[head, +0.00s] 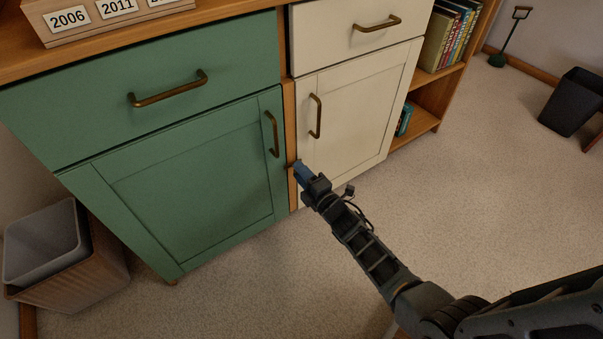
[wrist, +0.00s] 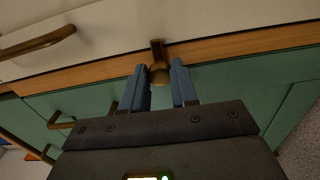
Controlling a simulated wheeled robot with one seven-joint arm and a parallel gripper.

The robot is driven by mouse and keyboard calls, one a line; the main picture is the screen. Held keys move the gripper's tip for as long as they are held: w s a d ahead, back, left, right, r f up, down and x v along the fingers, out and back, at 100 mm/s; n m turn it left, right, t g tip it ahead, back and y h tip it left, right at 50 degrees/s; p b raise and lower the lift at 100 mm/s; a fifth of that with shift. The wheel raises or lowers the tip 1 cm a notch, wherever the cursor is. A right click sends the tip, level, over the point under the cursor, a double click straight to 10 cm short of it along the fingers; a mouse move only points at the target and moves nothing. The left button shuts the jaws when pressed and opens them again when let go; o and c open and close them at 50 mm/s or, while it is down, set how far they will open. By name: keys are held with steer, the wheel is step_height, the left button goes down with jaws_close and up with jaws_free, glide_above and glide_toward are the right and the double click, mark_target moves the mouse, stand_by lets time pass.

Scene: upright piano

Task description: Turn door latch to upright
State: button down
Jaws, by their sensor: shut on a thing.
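The door latch (wrist: 158,70) is a small brass piece on the wooden post between the green and cream doors. In the wrist view its rounded part sits between my two blue fingertips, and a short dark bar runs from it across the post toward the cream door, so it looks crosswise rather than along the post. My gripper (head: 299,168) is shut on the latch; it also shows in the wrist view (wrist: 160,75). In the head view my fingers hide most of the latch. The green door (head: 190,195) and the cream door (head: 350,115) both look closed.
Brass handles stand out on the green door (head: 272,134) and cream door (head: 315,116), close to my gripper. Drawers lie above both doors. A bin (head: 50,245) stands at left, a bookshelf (head: 430,110) and dark bin (head: 573,102) at right. The carpet in front is clear.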

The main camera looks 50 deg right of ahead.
steer(key=shift+m+p, duration=1.05)
steer(key=shift+m, duration=7.75)
steer(key=c, duration=0.9)
jaws_free()
